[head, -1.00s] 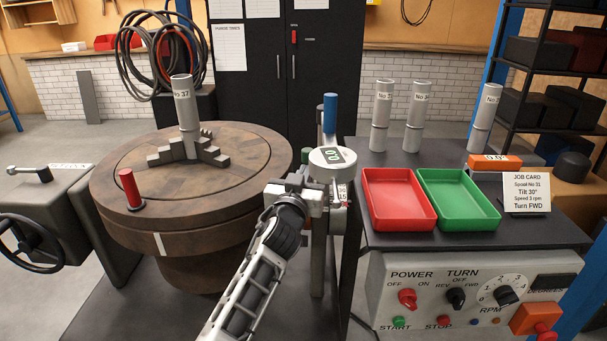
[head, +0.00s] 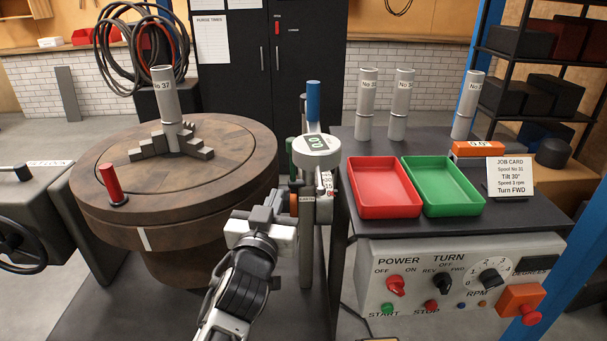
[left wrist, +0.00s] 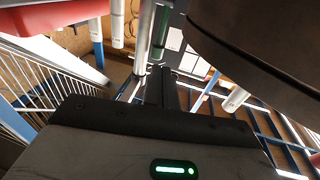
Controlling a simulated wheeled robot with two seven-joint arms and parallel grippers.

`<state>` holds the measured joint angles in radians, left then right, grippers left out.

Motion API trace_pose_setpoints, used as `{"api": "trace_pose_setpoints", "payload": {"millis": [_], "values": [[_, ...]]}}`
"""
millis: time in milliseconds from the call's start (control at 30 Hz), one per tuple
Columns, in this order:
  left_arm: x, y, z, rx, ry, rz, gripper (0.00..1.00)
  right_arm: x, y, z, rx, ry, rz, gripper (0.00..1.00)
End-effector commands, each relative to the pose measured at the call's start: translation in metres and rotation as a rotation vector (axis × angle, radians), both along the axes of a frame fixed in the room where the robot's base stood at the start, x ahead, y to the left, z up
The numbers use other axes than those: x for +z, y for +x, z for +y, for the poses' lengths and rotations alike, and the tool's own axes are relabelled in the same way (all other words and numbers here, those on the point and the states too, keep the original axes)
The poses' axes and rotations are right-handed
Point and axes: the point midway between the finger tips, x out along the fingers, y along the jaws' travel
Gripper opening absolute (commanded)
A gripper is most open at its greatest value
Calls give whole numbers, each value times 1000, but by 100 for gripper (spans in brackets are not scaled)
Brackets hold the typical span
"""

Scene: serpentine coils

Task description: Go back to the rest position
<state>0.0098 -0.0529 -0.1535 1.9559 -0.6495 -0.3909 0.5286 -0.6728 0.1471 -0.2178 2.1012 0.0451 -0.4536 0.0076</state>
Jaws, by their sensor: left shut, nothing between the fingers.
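My left gripper (head: 276,198) is low in the middle of the head view, close beside the post with the round gauge (head: 316,150). Its jaws are shut and empty. Whether it touches the post I cannot tell. In the left wrist view the dark closed fingers (left wrist: 162,88) point away from the camera. My left forearm reaches up from the bottom edge. My right gripper is in neither view.
A wooden turntable (head: 100,190) with a spool (head: 166,110) stands left of the gripper. A bench on the right bears a red tray (head: 375,202), a green tray (head: 450,200), several spools and a job card (head: 509,177). The control panel (head: 460,290) faces front.

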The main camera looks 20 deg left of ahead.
Motion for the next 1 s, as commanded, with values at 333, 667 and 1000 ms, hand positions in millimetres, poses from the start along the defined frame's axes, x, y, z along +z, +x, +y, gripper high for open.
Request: {"api": "trace_pose_setpoints", "payload": {"millis": [333, 667, 1000], "values": [[-114, -75, -12, -114, 12, 290, 0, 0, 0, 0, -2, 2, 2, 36], [-218, -212, -37, -313, -17, 649, 0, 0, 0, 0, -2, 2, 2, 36], [-227, -231, -41, -341, -29, 691, 0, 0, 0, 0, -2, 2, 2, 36]]}}
